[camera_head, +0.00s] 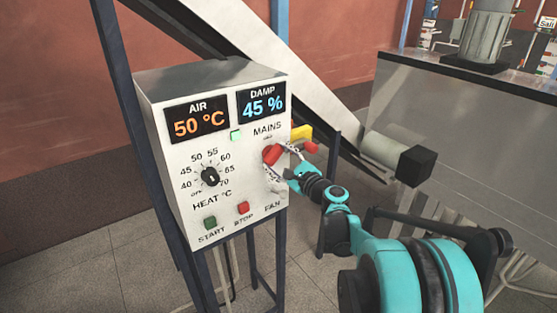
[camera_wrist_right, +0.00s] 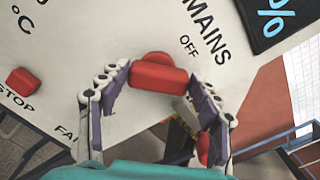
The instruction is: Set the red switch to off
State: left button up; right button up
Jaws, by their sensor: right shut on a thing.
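The red switch (camera_head: 271,154) is on the right side of the white control panel (camera_head: 176,160), under the MAINS label. It also shows in the right wrist view (camera_wrist_right: 157,76), with the word OFF printed beside it. Its handle slants from lower left to upper right on the panel in the head view. My right gripper (camera_head: 278,168) is at the panel face, its two fingers on either side of the red handle, shut on it. The fingers hide part of the switch and the markings around it. My left gripper is not in view.
A heat dial (camera_head: 210,177), a green START button (camera_head: 210,223) and a red STOP button (camera_head: 243,208) sit on the same panel. A yellow part (camera_head: 301,132) with red sticks out from the box's right side. A metal machine (camera_head: 470,110) stands at right.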

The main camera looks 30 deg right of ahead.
jog(key=n, duration=0.5)
jog(key=shift+a+f+n+b, duration=0.15)
jog(key=shift+a+n+b, duration=0.05)
jog(key=shift+n+b, duration=0.15)
jog(key=shift+a+f+n, duration=0.1)
jog(key=shift+n, duration=1.85)
jog(key=o, duration=1.1)
jog(key=s, duration=0.8)
jog(key=s+d, duration=0.1)
jog(key=s, duration=0.3)
